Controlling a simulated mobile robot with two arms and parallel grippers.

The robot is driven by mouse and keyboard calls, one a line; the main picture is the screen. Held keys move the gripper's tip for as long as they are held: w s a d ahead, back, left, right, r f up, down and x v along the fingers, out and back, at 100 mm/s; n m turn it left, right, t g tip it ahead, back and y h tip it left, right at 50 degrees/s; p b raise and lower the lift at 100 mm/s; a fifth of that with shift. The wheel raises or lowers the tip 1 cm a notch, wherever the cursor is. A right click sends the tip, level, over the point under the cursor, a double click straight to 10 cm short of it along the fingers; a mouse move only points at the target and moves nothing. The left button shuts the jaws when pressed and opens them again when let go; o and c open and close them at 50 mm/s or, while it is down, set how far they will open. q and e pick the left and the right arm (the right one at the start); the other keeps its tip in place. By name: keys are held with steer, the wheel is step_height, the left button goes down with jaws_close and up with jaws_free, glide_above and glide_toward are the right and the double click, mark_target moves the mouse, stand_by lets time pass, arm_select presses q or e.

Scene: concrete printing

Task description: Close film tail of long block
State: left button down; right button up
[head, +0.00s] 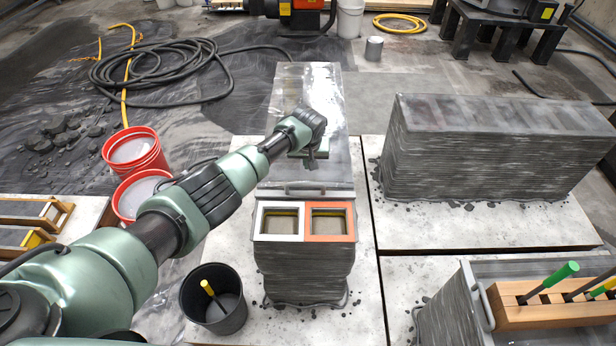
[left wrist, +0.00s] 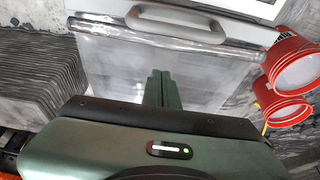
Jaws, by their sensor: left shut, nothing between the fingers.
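The central long block (head: 300,270) has ribbed grey sides, and a shiny clear film (head: 318,90) covers much of its top. A grey bar with a handle (head: 304,189) lies across the near part. In the left wrist view the film's glossy edge (left wrist: 105,31) runs beside the handle (left wrist: 175,24). My left gripper (head: 310,154) is over the film, short of the bar. Its fingers (left wrist: 162,78) are together and empty, pointing at the film; whether they touch it I cannot tell. My wrist hides part of the film. My right gripper is out of view.
A white frame (head: 259,221) and an orange frame (head: 351,222) sit at the block's near end. Another layered block (head: 490,150) stands right. Red buckets (head: 140,165) and a black bucket (head: 238,320) stand left. A wooden tool rack (head: 540,315) is front right.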

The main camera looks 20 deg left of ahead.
mark_target(308, 192)
arm_select(q)
steer(key=shift+f+p, duration=0.2)
steer(key=shift+p, duration=0.15)
steer(key=shift+s+d+f+p, duration=0.1)
steer(key=shift+s+d+p, duration=0.05)
steer(key=shift+s+p, duration=0.3)
steer(key=shift+s+d+f+p, duration=0.1)
steer(key=shift+s+p, duration=0.25)
steer(key=shift+s, duration=0.15)
steer(key=shift+s+d+p, duration=0.15)
steer(key=shift+s+p, duration=0.3)
steer(key=shift+s, duration=0.25)
steer(key=shift+s+f, duration=0.15)
steer(key=shift+d+f, duration=0.1)
